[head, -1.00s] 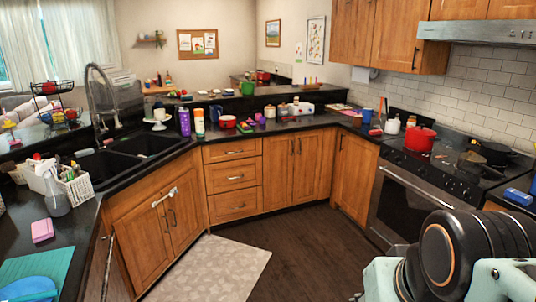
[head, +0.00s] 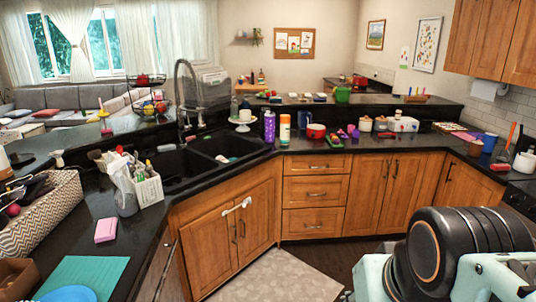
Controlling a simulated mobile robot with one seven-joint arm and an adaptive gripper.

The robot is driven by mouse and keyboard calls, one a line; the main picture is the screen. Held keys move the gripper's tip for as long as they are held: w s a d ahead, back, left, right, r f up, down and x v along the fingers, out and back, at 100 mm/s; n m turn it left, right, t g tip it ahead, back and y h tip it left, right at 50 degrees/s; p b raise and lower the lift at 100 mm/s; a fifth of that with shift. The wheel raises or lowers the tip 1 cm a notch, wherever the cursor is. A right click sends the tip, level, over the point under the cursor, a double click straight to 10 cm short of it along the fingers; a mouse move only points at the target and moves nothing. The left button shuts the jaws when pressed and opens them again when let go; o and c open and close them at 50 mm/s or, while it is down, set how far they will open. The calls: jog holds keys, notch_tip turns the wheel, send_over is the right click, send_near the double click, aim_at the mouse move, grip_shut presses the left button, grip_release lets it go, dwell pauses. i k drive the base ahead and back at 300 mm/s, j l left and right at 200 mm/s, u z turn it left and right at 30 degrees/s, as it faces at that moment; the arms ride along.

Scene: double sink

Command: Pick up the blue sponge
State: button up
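I cannot make out a clear blue sponge. A small grey-blue item (head: 166,148) lies at the back rim of the black double sink (head: 183,182); it is too small to identify. A pale item with a bluish tint (head: 227,158) lies in the right basin, also unclear. A pink sponge-like block (head: 105,230) lies on the dark counter left of the sink. My arm fills the lower right corner. My gripper's fingers do not show.
A white caddy (head: 147,190) with bottles stands left of the sink. A teal mat (head: 88,275) with a blue plate (head: 66,294) lies at the front left. A tall faucet (head: 180,95) rises behind the sink. A patterned rug (head: 270,276) covers floor before the cabinets.

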aim_at(171, 146)
jog(key=i+u, duration=0.35)
jog(key=i, duration=0.15)
jog(key=i+l+u, duration=0.15)
jog(key=i+u, duration=0.15)
jog(key=i, duration=0.2)
jog(key=i+u, duration=0.3)
jog(key=i+l+u, duration=0.25)
jog(key=i, duration=0.25)
jog(key=i+u, duration=0.1)
jog(key=i, duration=0.65)
jog(key=l, duration=0.1)
